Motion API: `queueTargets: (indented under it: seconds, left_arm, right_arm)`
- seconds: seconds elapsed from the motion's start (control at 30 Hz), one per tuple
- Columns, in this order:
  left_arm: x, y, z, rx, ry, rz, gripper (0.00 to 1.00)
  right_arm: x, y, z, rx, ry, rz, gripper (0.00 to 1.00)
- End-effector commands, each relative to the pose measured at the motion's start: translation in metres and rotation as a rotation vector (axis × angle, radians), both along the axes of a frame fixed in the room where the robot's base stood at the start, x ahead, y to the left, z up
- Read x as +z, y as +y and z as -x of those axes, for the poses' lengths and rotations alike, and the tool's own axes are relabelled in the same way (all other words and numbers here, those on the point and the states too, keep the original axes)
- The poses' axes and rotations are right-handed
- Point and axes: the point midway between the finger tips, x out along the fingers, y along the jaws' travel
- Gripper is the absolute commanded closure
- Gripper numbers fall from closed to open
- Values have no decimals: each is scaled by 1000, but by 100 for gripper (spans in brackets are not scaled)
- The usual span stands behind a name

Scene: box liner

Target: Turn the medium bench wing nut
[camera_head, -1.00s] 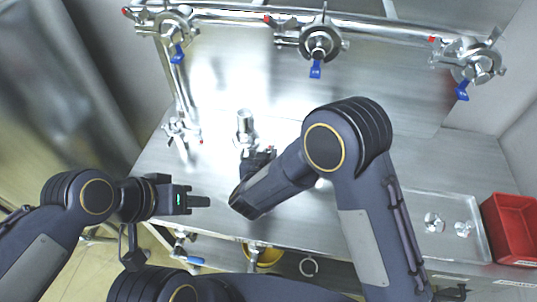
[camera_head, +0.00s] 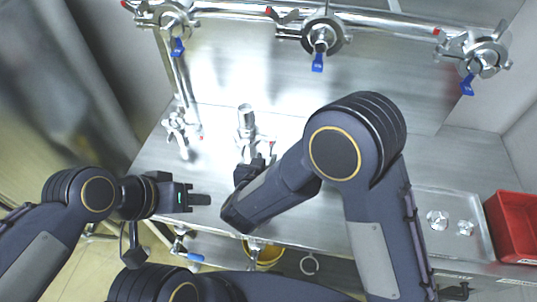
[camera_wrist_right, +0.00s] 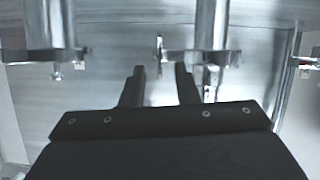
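An upright metal fitting (camera_head: 246,118) stands on the bench with a clamp at its base and a small red-tipped part on its right. My right gripper (camera_head: 251,168) is just in front of this clamp. In the right wrist view, my right gripper (camera_wrist_right: 160,68) is open, with a gap between its two fingers. A thin upright metal piece, apparently the wing nut (camera_wrist_right: 160,55), shows ahead of the gap at the left end of a pipe clamp (camera_wrist_right: 205,56). Contact with it is not visible. My left gripper (camera_head: 200,199) is away at the left; its finger gap is hidden.
Another clamped fitting (camera_head: 178,125) stands left on the bench. Several clamps with blue-handled valves hang along the back pipe (camera_head: 230,16). A shallow tray (camera_head: 478,212) with two small metal parts and a red bin (camera_head: 514,228) are at the right. A yellow bucket (camera_head: 268,256) is below the front edge.

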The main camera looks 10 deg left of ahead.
Motion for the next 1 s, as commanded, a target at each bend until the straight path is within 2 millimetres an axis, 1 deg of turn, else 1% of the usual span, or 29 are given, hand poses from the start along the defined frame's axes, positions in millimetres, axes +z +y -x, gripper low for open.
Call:
queueTargets:
  seconds: [0.03,0.17,0.37,0.77,0.83,0.93,1.0]
  left_arm:
    - [-3,0,0,0,0,0,64]
    - [-5,0,0,0,0,0,64]
    - [-5,0,0,0,0,0,64]
    - [-5,0,0,0,0,0,64]
    - [-5,0,0,0,0,0,64]
    - [-5,0,0,0,0,0,64]
    - [-5,0,0,0,0,0,64]
  right_arm:
    - [2,1,8,3,-1,0,72]
    - [7,1,21,1,1,1,72]
    - [10,1,25,-1,1,1,72]
    - [10,1,25,0,1,0,72]
    - [12,0,23,1,4,-12,72]
    - [25,-3,12,16,24,-77,72]
    - [42,-9,0,40,49,-162,72]
